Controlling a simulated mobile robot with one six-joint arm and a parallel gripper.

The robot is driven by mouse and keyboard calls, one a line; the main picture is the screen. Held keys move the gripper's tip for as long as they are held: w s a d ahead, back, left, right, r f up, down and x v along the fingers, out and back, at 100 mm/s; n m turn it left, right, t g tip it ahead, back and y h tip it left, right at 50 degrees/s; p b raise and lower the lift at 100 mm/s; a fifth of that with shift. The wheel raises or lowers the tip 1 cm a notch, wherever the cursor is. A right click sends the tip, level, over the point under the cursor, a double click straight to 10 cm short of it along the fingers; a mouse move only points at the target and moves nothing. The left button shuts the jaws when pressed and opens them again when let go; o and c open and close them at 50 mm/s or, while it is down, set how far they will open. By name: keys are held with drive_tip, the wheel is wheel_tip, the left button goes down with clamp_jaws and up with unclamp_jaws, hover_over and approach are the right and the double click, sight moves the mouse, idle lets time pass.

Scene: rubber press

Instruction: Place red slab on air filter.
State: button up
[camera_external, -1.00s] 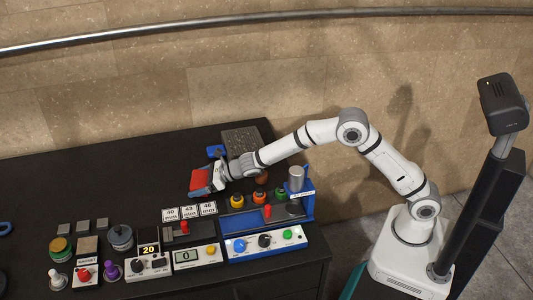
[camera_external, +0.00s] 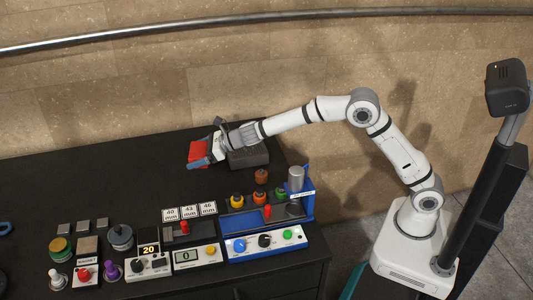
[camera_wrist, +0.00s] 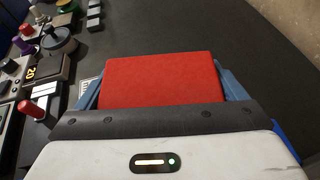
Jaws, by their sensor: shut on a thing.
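The red slab (camera_external: 197,154) is held between the blue-grey fingers of my gripper (camera_external: 204,156), above the back part of the black table. In the wrist view the slab (camera_wrist: 160,80) fills the middle, with a finger along each side. No thing is clearly recognisable as the air filter. A dark grey speckled block (camera_external: 252,157) stands at the table's back right, partly hidden by my wrist, and the slab is to its left, apart from it. A blue piece (camera_wrist: 288,136) shows at the lower right of the wrist view, mostly hidden by my gripper.
A blue press station (camera_external: 265,243) with knobs and a metal cylinder stands at the table's right front. The table's left back is clear.

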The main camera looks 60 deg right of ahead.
drive_tip(key=w+d+r+n+y+p, duration=0.1)
drive_tip(key=d+r+p, duration=0.25)
drive_tip(key=d, duration=0.85)
drive_tip(key=shift+n+g+y, duration=0.6)
drive_tip(key=shift+n+g, duration=0.1)
drive_tip(key=shift+g, duration=0.2)
drive_tip(key=d+f, duration=0.1)
drive_tip(key=d, duration=0.1)
drive_tip(key=s+d+f+p, duration=0.1)
drive_tip(key=d+f, duration=0.1)
drive_tip(key=d, duration=0.1)
drive_tip(key=d+f+p, duration=0.1)
drive_tip(key=d, duration=0.2)
drive_tip(key=shift+s+d+f, duration=0.1)
drive_tip(key=shift+s+f, duration=0.15)
drive_tip(key=shift+s, duration=0.15)
wheel_tip(320, 180, down, 5)
drive_tip(key=shift+r+p, duration=0.2)
drive_tip(key=shift+p, duration=0.25)
drive_tip(key=shift+f+b, duration=0.25)
drive_tip(key=shift+b, duration=0.1)
drive_tip(key=o, duration=0.9)
drive_tip(key=shift+r, duration=0.1)
drive_tip(key=shift+r+p, duration=0.1)
drive_tip(key=shift+p, duration=0.2)
